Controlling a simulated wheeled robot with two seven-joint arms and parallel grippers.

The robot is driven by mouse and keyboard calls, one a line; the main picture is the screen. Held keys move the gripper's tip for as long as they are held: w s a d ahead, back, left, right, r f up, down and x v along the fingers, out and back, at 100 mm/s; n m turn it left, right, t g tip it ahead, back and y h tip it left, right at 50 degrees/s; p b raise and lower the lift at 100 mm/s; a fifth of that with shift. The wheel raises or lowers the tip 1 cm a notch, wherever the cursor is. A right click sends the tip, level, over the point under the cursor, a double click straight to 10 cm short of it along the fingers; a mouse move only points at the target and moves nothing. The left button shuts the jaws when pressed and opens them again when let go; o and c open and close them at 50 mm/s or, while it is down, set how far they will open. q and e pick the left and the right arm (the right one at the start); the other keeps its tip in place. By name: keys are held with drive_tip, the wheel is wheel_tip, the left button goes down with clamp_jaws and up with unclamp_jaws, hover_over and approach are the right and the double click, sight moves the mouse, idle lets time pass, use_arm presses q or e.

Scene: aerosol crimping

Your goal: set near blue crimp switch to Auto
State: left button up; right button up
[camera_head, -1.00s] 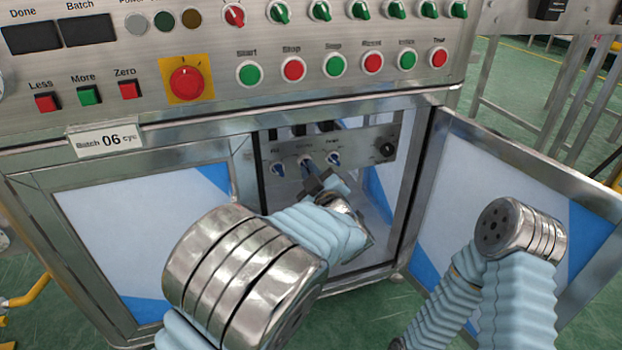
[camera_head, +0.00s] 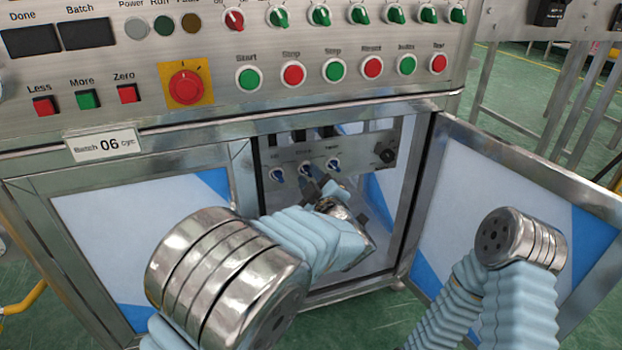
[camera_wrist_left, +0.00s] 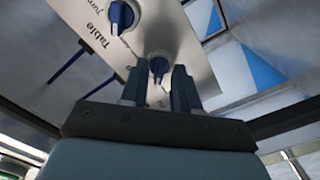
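A grey switch panel (camera_head: 355,158) sits inside the open cabinet, with three blue-and-white rotary knobs: left (camera_head: 278,174), middle (camera_head: 305,168) and right (camera_head: 333,164). Their labels are too small to read in the head view. In the left wrist view, one knob (camera_wrist_left: 121,15) stands beside the word "Table". Another knob (camera_wrist_left: 158,66) shows between the fingertips of my left gripper (camera_wrist_left: 158,80); its label is hidden. The fingers are apart, and I cannot tell whether they touch the knob. In the head view my left gripper (camera_head: 318,188) is just below the panel. My right gripper is out of view.
The cabinet's right door (camera_head: 500,200) stands open and its left door (camera_head: 140,240) shows at left. The upper console has a red knob on a yellow plate (camera_head: 187,86) and a row of buttons (camera_head: 334,69). A black round knob (camera_head: 386,153) is at the panel's right.

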use_arm(q)
drive_tip(key=shift+s+d+r, duration=0.1)
drive_tip(key=shift+s+d, duration=0.05)
drive_tip(key=shift+s, duration=0.35)
drive_tip(key=p+v, duration=0.2)
drive_tip(key=v, duration=1)
drive_tip(key=shift+s+d, duration=0.1)
drive_tip(key=shift+s, duration=0.3)
